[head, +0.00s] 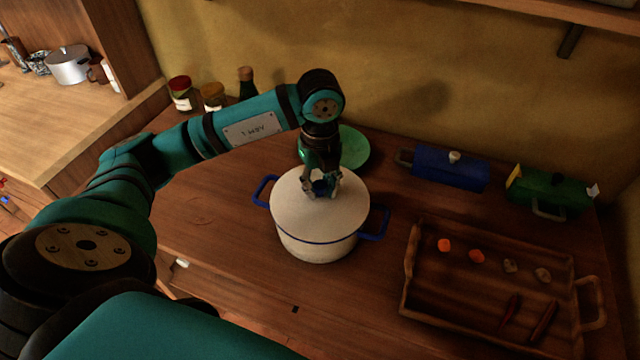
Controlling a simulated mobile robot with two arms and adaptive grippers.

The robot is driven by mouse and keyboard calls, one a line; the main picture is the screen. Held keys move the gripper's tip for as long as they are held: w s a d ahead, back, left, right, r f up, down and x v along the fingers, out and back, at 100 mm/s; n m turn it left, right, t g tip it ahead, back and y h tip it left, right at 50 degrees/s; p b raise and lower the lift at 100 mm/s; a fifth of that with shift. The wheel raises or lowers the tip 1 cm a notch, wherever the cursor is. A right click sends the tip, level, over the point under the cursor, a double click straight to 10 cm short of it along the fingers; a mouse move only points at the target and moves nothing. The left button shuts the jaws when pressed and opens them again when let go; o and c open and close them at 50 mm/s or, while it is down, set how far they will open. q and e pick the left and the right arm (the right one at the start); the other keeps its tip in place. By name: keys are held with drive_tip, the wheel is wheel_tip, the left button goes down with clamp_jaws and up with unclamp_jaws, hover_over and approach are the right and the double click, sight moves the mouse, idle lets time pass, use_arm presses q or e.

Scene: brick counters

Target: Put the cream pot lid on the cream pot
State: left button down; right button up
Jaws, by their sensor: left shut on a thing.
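The cream pot (318,246) stands on the wooden counter, with a blue rim line and blue handles at its left and right. The cream pot lid (296,205) lies over the pot's mouth and looks about level; whether it is fully seated I cannot tell. My left gripper (321,189) reaches down from above and is shut on the lid's blue knob, which the fingers mostly hide. My right gripper does not show.
A wooden tray (408,285) with several small food pieces lies right of the pot. A green plate (355,148) is behind it. Blue (450,168) and green (550,192) boxes stand by the wall. Jars (181,95) and a dark bottle (246,82) stand back left.

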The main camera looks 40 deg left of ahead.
use_arm(q)
drive_tip(key=shift+f, duration=0.1)
drive_tip(key=c, duration=0.5)
unclamp_jaws()
drive_tip(key=shift+r+p, duration=2.35)
drive_tip(key=shift+r, duration=1.2)
